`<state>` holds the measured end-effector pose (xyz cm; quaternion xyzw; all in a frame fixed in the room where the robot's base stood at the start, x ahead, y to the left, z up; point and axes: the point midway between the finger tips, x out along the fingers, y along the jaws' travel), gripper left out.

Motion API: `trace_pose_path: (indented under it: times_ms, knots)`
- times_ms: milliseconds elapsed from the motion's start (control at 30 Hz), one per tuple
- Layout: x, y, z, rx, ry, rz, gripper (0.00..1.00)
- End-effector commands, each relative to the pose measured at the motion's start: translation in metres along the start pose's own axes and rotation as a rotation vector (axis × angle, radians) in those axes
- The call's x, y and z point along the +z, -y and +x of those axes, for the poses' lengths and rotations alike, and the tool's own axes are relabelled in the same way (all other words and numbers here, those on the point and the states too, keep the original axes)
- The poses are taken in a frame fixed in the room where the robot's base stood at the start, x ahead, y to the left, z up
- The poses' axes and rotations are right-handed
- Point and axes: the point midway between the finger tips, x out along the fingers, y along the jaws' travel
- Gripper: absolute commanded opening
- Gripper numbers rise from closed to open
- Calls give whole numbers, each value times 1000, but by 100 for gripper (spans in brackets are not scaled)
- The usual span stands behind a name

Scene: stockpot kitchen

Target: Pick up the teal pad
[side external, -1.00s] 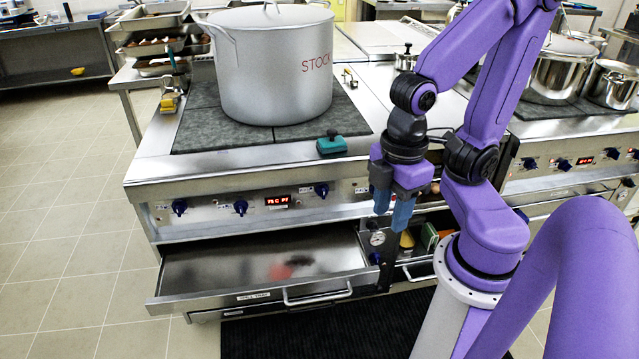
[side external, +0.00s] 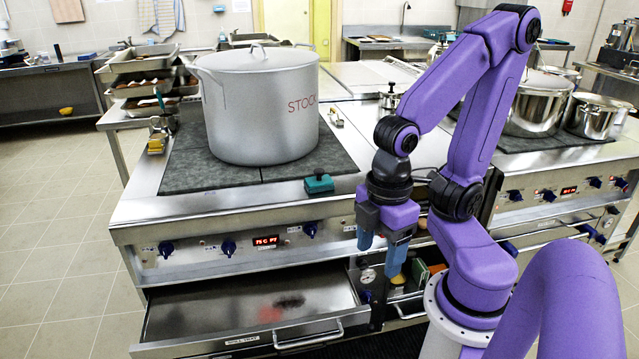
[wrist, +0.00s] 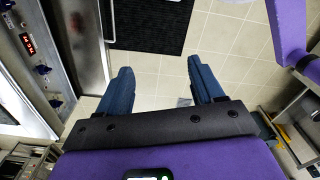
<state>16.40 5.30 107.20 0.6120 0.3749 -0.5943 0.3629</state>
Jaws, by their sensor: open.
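The teal pad (side external: 319,183), a small block with a dark knob on top, lies on the steel front ledge of the stove (side external: 230,205), in front of the stockpot (side external: 262,108). My gripper (side external: 381,250) hangs in front of the stove, to the right of the pad and lower in the picture, apart from it. Its two blue fingers point down and are spread with nothing between them. In the wrist view my gripper (wrist: 160,70) is open over the floor, and the pad is not in that view.
A spill tray drawer (side external: 190,318) stands pulled out below the control knobs, with a reddish patch and a dark patch in it. A black mat (wrist: 150,25) lies on the tiled floor. Metal trays (side external: 140,80) stand behind left. Steel pots (side external: 535,105) stand at right.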

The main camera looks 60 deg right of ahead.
Motion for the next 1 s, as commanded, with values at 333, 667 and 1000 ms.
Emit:
trace_pose_path:
  times_ms: [333,667,1000]
  knots:
    - [-23,-22,-8,8,-2,151,67]
    - [-79,-133,-30,40,-11,712,67]
    - [-69,-280,-41,80,-23,1305,67]
